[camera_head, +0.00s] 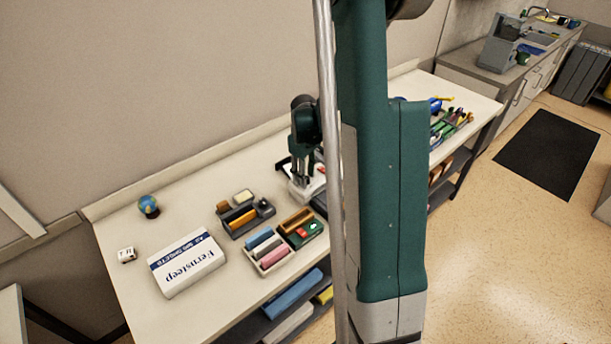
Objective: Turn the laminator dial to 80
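A low white and dark device (299,192), which looks like the laminator, sits on the long table, partly hidden by my gripper and my column. Its dial cannot be made out, and no number on it is readable. My gripper (302,181) points down over this device, with its fingers at or just above the device's top. I cannot tell whether they touch it. The fingers are small and dark here, and the gap between them is not clear.
The table (150,323) holds a white lettered box (187,262), a small globe (148,207), a white cube (126,254), a dark organizer (262,209) and a compartment tray (254,263) near the device. Pens and tools (452,122) lie right. My column blocks the middle.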

